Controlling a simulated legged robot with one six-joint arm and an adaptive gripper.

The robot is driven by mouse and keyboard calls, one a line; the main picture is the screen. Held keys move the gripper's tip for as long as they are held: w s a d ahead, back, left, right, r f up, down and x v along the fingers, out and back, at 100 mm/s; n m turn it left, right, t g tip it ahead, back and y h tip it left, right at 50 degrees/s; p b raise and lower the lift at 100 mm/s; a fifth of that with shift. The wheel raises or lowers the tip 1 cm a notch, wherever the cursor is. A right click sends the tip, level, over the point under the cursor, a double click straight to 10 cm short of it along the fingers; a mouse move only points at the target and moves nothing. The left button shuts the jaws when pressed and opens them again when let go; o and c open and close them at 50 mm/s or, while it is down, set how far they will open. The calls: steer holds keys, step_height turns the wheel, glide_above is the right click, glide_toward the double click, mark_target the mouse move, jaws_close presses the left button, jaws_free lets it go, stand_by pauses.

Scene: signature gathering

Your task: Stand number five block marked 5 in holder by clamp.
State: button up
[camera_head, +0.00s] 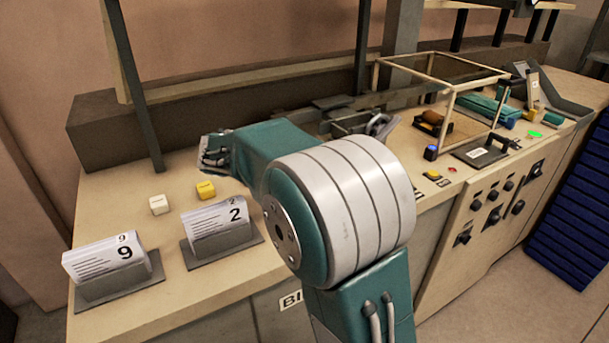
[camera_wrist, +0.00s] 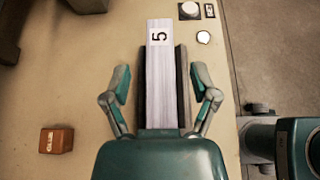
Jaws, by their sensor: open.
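In the wrist view, the white block marked 5 (camera_wrist: 160,85) looks like a stack of sheets, with its number at the far end. It sits along a dark holder (camera_wrist: 182,85), whose edge shows on its right side. My gripper (camera_wrist: 160,73) is open, with one finger to each side of the block and a gap on both sides. The near end of the block is hidden by my gripper's body. In the head view my arm covers that area, so block 5 is not seen there. I cannot clearly make out the clamp.
Blocks marked 9 (camera_head: 105,262) and 2 (camera_head: 218,228) stand in dark holders at the left. Cream (camera_head: 159,204) and yellow (camera_head: 206,190) cubes lie behind them. A brown cube (camera_wrist: 57,140) lies left of my gripper. A wire-framed box (camera_head: 440,80) stands at right.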

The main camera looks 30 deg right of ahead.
steer(key=v, duration=1.1)
steer(key=s+a+f+m+t+y, duration=0.1)
steer(key=s+f+m+y, duration=0.1)
steer(key=s+m+y, duration=0.2)
steer(key=s+a+f+m+t+y, duration=0.1)
steer(key=s+f+m+t+y, duration=0.1)
steer(key=s+m, duration=0.6)
steer(key=s+a+f+m+t+y, duration=0.1)
steer(key=s+m+y, duration=0.5)
steer(key=s, duration=0.7)
step_height(320, 180, down, 2)
steer(key=shift+a+f+t, duration=0.15)
steer(key=shift+a+t, duration=0.15)
steer(key=shift+t, duration=0.3)
